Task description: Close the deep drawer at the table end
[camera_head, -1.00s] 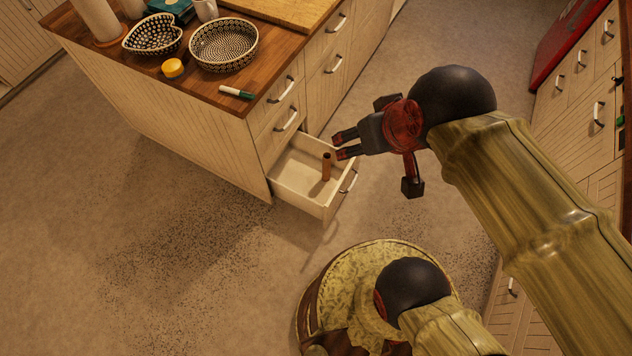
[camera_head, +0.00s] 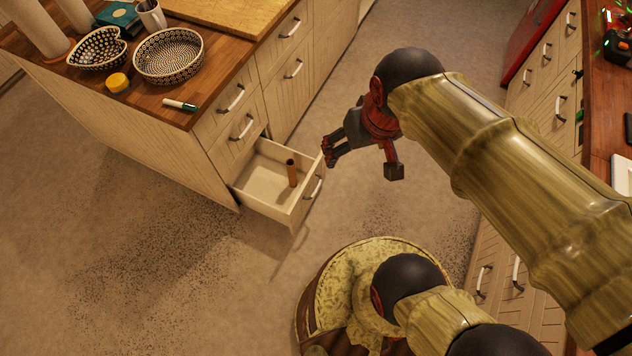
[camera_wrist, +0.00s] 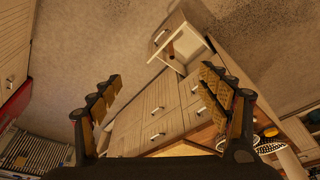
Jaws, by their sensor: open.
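The deep drawer (camera_head: 264,186) is the bottom one at the near end of the wood-topped island, and it stands pulled out. A brown cylinder (camera_head: 292,173) stands upright inside it. The drawer's front panel carries a metal handle (camera_head: 313,188). My gripper (camera_head: 329,153) is open and empty, above and just right of the drawer front in the head view; I cannot tell whether it touches. In the wrist view the open drawer (camera_wrist: 181,47) shows at the top, beyond and between the spread fingers of my gripper (camera_wrist: 160,92).
The island top (camera_head: 215,95) holds a patterned round bowl (camera_head: 168,55), a heart-shaped dish (camera_head: 97,48), a yellow lid (camera_head: 117,82), a marker (camera_head: 180,105) and a mug (camera_head: 151,15). A counter with drawers (camera_head: 545,100) stands at the right. The floor (camera_head: 130,240) before the island is clear.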

